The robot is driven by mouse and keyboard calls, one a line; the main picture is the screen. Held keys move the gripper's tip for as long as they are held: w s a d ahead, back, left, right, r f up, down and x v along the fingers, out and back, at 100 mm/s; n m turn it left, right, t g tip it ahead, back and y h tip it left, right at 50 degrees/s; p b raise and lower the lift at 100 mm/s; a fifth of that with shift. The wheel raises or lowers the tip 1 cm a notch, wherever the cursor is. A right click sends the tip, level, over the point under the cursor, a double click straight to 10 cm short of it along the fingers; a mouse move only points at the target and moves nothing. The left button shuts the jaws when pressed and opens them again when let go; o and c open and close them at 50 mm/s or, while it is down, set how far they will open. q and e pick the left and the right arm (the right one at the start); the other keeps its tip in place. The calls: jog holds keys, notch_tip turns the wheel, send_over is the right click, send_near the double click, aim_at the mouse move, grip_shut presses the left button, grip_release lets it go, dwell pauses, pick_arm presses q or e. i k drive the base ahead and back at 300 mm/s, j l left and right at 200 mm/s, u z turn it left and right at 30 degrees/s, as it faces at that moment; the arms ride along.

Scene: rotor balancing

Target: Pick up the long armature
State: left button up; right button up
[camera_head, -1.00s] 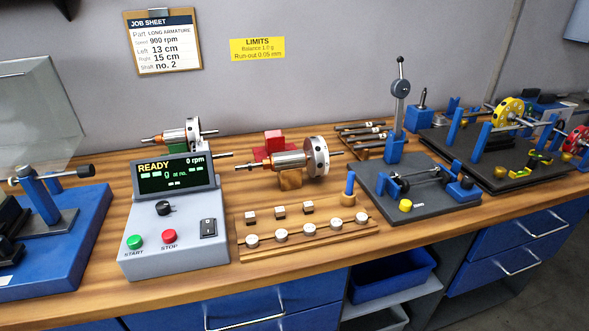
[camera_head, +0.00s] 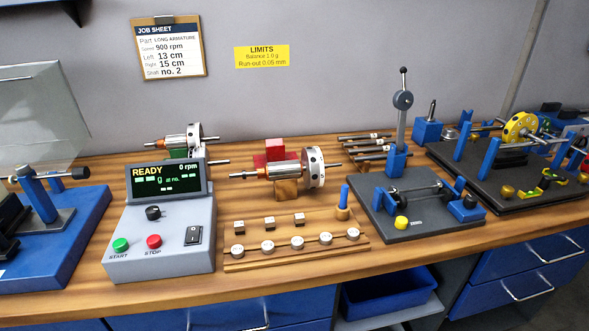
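Two armatures with silver-white end discs lie on the wooden bench. The front armature (camera_head: 277,170) rests level on a wooden block (camera_head: 287,190), with a red block (camera_head: 274,150) behind it; its shaft sticks out at both ends. It looks like the longer one. The other armature (camera_head: 177,142) lies behind the grey console, above a green support, and the console's screen hides part of it. Neither of my grippers is in view.
The console (camera_head: 160,235) reads READY, 0 rpm. A wooden tray (camera_head: 235,255) of weights lies in front of the front armature. A blue machine (camera_head: 75,245) stands left; a dark gauge stand (camera_head: 415,222) stands right. The job sheet (camera_head: 170,47) names LONG ARMATURE.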

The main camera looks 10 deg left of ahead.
aim_at(312, 167)
jog(key=i+l+u, duration=0.1)
jog(key=l+u, duration=0.2)
jog(key=l, duration=0.65)
jog(key=l+u, duration=0.3)
jog(key=l, duration=0.7)
jog(key=k+l+u, duration=0.1)
jog(key=l+u, duration=0.2)
jog(key=l, duration=0.65)
